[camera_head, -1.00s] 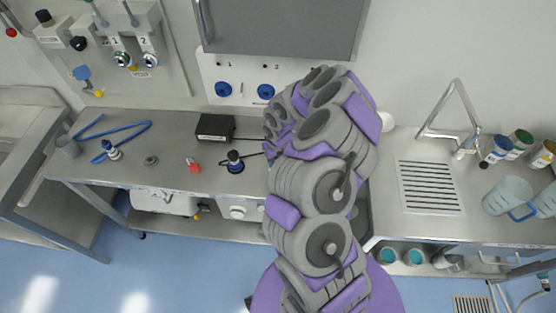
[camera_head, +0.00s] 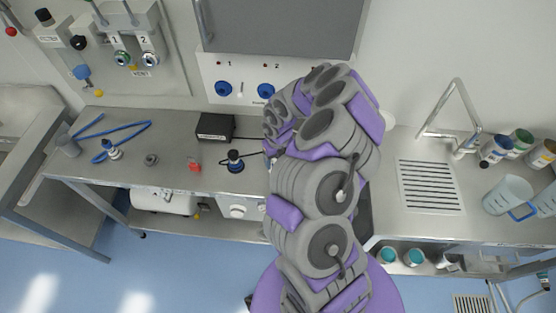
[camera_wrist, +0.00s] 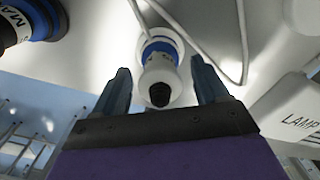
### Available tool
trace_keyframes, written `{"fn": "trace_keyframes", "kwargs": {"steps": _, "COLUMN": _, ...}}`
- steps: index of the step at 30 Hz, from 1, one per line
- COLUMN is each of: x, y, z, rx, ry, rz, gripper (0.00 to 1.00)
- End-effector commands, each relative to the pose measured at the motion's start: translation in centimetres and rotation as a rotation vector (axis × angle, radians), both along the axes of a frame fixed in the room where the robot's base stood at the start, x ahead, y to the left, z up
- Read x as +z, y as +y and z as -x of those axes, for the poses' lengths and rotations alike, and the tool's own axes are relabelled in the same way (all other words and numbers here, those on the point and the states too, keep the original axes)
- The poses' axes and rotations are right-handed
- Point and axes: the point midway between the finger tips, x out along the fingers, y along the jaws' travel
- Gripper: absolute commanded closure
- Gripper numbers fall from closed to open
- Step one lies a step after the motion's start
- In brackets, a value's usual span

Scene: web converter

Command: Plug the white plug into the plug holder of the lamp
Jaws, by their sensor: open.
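In the wrist view, my gripper (camera_wrist: 163,82) is open, its two dark fingers standing apart. A round white fitting with a blue ring and a dark tip (camera_wrist: 160,72) shows between the fingers, with nothing visibly gripped. White cables (camera_wrist: 195,45) run beside it. I cannot tell for sure whether this fitting is the white plug. A white block marked "LAMP" (camera_wrist: 297,112) is at the right; its plug opening is not visible. In the head view, my arm hides my gripper, and I cannot pick out the plug or the lamp's holder.
A large dark and blue round fitting with lettering (camera_wrist: 30,15) is at the wrist view's top left. In the head view, a wall panel carries blue round fittings (camera_head: 223,88). A black box (camera_head: 215,127), a red item (camera_head: 194,165) and blue tubing (camera_head: 125,128) lie on the steel bench (camera_head: 180,140).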

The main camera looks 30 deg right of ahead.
Motion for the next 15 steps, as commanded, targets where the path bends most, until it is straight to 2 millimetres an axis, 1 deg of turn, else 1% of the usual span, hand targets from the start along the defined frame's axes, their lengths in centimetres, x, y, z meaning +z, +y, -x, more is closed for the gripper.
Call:
{"fn": "trace_keyframes", "kwargs": {"steps": 11, "x": 5.6, "y": 0.0, "z": -0.1, "rx": -0.001, "ry": -0.002, "rz": 0.000, "gripper": 0.27}}
{"fn": "trace_keyframes", "kwargs": {"steps": 15, "x": 7.9, "y": 0.0, "z": -0.2, "rx": 0.001, "ry": -0.004, "rz": -0.001, "gripper": 0.27}}
